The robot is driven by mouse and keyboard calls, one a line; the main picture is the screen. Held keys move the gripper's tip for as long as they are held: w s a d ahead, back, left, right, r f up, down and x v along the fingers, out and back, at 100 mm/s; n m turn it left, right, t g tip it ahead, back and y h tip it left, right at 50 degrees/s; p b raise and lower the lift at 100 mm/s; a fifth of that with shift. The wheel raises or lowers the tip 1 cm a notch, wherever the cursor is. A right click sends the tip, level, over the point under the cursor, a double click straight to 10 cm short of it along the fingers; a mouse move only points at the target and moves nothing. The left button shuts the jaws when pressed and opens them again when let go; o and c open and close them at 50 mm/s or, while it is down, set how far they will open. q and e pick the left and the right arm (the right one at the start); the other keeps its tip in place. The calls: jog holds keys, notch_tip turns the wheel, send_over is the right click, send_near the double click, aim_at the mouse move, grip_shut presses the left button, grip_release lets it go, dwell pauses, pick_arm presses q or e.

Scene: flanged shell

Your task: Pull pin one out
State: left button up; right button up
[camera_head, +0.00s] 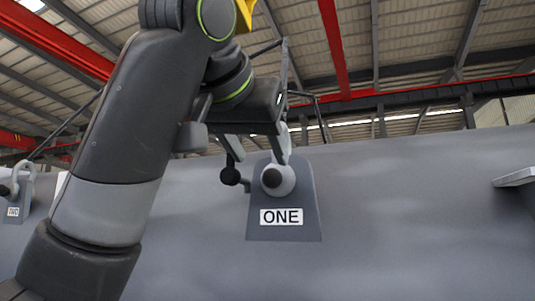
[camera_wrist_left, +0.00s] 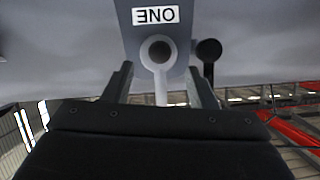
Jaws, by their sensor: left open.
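A grey plate labelled ONE (camera_head: 281,217) stands on the large grey shell. On it is a light grey round-headed part (camera_head: 286,185) with a dark round centre (camera_head: 271,178). A black ball knob on a thin stem (camera_head: 230,176) shows to its left. In the left wrist view, the light part (camera_wrist_left: 158,66) lies between the finger lines, and the black knob (camera_wrist_left: 208,50) is beside the right finger. My left gripper (camera_head: 259,160) is open, its fingers apart at the top of the plate. Contact cannot be told. My right gripper is not in view.
The curved grey shell (camera_head: 410,215) fills the lower picture. Another plate labelled TWO (camera_head: 13,211) with its light fitting is at the far left. A light ledge (camera_head: 515,178) juts in at the right edge. The shell between ONE and this ledge is clear.

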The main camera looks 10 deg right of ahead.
pick_arm(q)
jog(key=p+x, duration=0.1)
jog(key=x, duration=0.5)
grip_shut()
jog(key=shift+s+a, duration=0.35)
jog(key=shift+s, duration=0.15)
jog(key=b, duration=0.9)
send_near(269, 173)
jog(key=shift+s+a+f, duration=0.25)
jog(key=shift+a+f, duration=0.05)
jog(key=shift+f, duration=0.3)
jog(key=shift+s+a+f, duration=0.25)
jog(key=shift+f, duration=0.35)
jog(key=shift+s+a+f, duration=0.25)
jog(key=shift+a+f, duration=0.05)
jog(key=shift+f, duration=0.25)
